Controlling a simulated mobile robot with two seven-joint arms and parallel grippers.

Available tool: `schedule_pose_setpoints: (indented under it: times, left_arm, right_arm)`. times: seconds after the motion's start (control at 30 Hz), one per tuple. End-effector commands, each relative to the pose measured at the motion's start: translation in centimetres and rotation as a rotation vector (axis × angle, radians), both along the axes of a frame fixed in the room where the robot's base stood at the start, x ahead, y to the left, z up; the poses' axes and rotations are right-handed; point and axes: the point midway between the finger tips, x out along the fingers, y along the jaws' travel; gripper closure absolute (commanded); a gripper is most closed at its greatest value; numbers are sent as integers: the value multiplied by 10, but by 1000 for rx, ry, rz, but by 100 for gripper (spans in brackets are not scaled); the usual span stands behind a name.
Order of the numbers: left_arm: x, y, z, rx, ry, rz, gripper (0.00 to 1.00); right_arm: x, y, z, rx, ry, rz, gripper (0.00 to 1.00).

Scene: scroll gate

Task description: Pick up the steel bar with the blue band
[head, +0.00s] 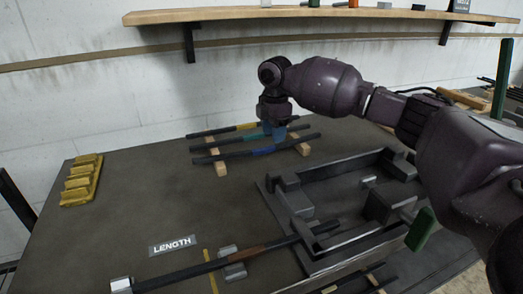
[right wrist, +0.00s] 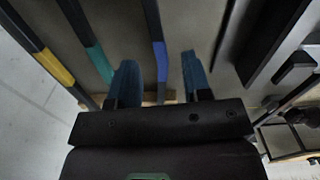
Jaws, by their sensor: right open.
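The steel bar with the blue band (head: 263,151) is the nearest of three dark bars lying across two wooden blocks on the table. My right gripper (head: 276,133) is over the bars, open and empty, pointing down. In the right wrist view the blue-banded bar (right wrist: 161,60) runs between my two blue fingers (right wrist: 159,78), nearer the picture's middle than either finger. I cannot tell whether the fingertips reach down to the bar's height. The green-banded bar (right wrist: 100,64) lies just outside the left finger. My left gripper is not in view.
The yellow-banded bar (head: 246,126) lies farthest back. A dark grey walled fixture (head: 330,268) stands to the right. A brown-banded bar (head: 190,270) lies in front, near the LENGTH label (head: 172,245). A yellow stepped rack (head: 82,180) is at left. A wall shelf (head: 320,13) hangs behind.

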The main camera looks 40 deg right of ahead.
Motion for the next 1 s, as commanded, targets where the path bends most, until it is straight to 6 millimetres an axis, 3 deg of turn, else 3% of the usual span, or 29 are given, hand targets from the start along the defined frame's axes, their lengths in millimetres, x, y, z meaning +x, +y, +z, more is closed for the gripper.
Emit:
schedule_pose_setpoints:
  times: [0.03,0.2,0.5,0.8,1.0]
  left_arm:
    - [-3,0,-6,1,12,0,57]
    - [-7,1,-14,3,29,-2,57]
    - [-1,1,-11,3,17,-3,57]
    - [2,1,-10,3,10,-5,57]
    - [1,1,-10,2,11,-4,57]
  right_arm:
    - [0,-2,-14,-2,10,-1,55]
    - [0,-3,-38,-2,9,0,55]
    - [0,-2,-40,-1,2,0,55]
    - [0,-2,-40,-1,3,1,100]
    - [0,-2,-41,-1,3,1,100]
